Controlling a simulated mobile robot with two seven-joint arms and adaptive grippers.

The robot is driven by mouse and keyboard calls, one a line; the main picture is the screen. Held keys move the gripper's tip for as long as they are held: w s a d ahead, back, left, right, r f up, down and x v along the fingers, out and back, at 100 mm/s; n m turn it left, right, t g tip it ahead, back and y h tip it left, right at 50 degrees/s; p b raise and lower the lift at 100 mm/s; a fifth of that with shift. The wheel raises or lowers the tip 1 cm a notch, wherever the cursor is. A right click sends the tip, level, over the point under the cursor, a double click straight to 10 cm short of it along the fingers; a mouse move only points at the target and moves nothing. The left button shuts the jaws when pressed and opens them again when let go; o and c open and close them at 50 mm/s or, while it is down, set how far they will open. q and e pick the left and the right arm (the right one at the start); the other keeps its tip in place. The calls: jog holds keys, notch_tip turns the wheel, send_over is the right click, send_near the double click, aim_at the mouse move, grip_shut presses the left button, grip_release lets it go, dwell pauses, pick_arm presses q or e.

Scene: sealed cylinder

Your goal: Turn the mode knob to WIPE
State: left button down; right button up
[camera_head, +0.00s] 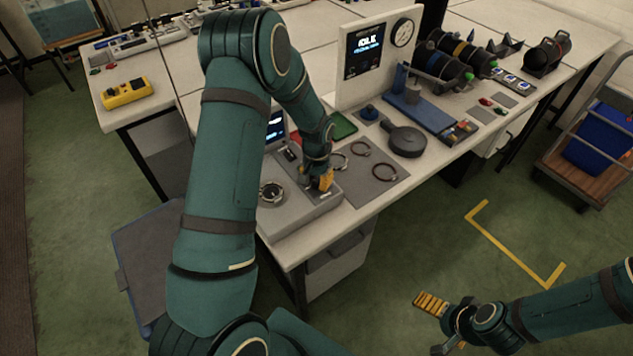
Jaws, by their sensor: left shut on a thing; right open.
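A grey console (300,222) stands at the near left corner of the white bench. My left gripper (323,184) points down onto the right part of its top, with orange finger pads. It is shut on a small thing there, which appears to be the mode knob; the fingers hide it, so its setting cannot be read. A round dial (271,193) sits on the console to the left of the gripper. A small lit screen (276,125) behind is partly covered by my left arm. My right gripper (438,326) is open and empty, low over the floor.
A white panel with a screen reading IDLE (367,48) stands behind. A cart with a blue bin (600,138) stands right. Floor around my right gripper is clear.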

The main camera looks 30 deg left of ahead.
aim_at(317, 181)
pick_arm(q)
jog(key=m, duration=0.5)
jog(key=shift+m+b, duration=0.3)
jog(key=shift+b, duration=0.1)
jog(key=m, duration=0.5)
jog(key=shift+m, duration=0.3)
jog(key=c, duration=0.7)
grip_release()
jog(key=shift+r, duration=0.1)
notch_tip(317, 181, up, 12)
jog(key=shift+f, duration=0.1)
jog(key=shift+d, duration=0.1)
